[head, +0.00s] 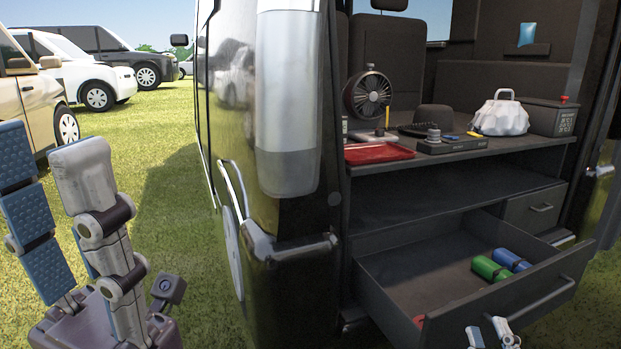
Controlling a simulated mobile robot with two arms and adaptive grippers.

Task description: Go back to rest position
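My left gripper (42,160) is large and close at the left edge, pointing up. One finger shows its blue ridged pads and the other its grey back; they stand apart with nothing between them. My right gripper (490,333) shows only partly at the bottom edge, low in front of the open drawer's front panel (497,308). Its two grey fingers are apart with nothing visible between them. Whether they touch the panel I cannot tell. The rest of it is cut off by the frame.
The van's drawer holds a green roll (489,268), a blue roll (512,260) and a small red item (419,321). Above are a red tray (378,153), a fan (368,94) and a white bag (500,115). The van's dark corner (290,247) juts between my grippers.

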